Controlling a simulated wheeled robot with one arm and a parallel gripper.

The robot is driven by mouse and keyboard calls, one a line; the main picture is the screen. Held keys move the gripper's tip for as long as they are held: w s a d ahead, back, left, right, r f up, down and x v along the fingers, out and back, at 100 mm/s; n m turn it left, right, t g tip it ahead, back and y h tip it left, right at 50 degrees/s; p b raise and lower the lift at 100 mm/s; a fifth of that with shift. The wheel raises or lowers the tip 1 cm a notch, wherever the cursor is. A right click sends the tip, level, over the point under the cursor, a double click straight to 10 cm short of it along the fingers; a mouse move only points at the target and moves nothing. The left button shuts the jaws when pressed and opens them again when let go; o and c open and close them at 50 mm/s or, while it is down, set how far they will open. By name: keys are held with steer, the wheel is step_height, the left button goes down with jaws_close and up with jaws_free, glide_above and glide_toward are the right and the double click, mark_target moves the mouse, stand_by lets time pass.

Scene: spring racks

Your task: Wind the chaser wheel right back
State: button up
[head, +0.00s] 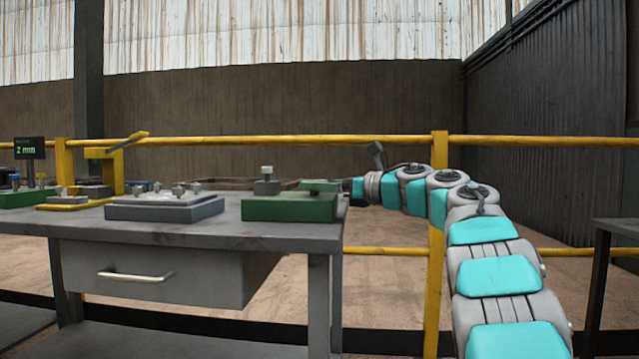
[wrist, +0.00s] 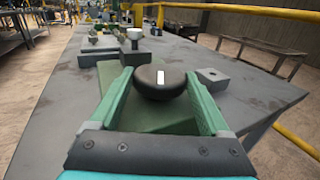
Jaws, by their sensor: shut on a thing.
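The chaser wheel (wrist: 160,90) is a dark round knob with a short white mark on its top, in the middle of the wrist view. The mark points straight up and down in that picture. My gripper (wrist: 161,84) has a green finger on each side of the wheel and is shut on it. In the head view my gripper (head: 318,186) reaches in from the right over the green base block (head: 289,209). The fingers hide the wheel there.
A grey block with an upright pin (head: 266,186) stands on the green base's left part. A grey fixture plate (head: 165,210) with several pins is further left on the bench (head: 230,233). A small grey block (wrist: 212,76) lies right of the wheel. Yellow rails (head: 390,141) run behind.

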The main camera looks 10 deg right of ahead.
steer(key=shift+w+d+r+n+g+y+p, duration=0.1)
steer(key=shift+n+g+y+p, duration=0.4)
steer(key=shift+n+g+p, duration=0.15)
steer(key=shift+w+d+r+n+g+y+p, duration=0.1)
steer(key=shift+n+g+y+p, duration=0.4)
steer(key=shift+g, duration=0.25)
steer(key=shift+n+g+y+p, duration=0.4)
steer(key=shift+g+p, duration=0.1)
steer(key=shift+p, duration=0.4)
steer(key=shift+f+n+g+y+p, duration=0.1)
steer(key=shift+n+g+y+p, duration=0.4)
steer(key=shift+g+p, duration=0.6)
steer(key=o, duration=1.2)
steer(key=v, duration=0.7)
steer(key=shift+s+d, duration=0.15)
steer(key=shift+d, duration=0.15)
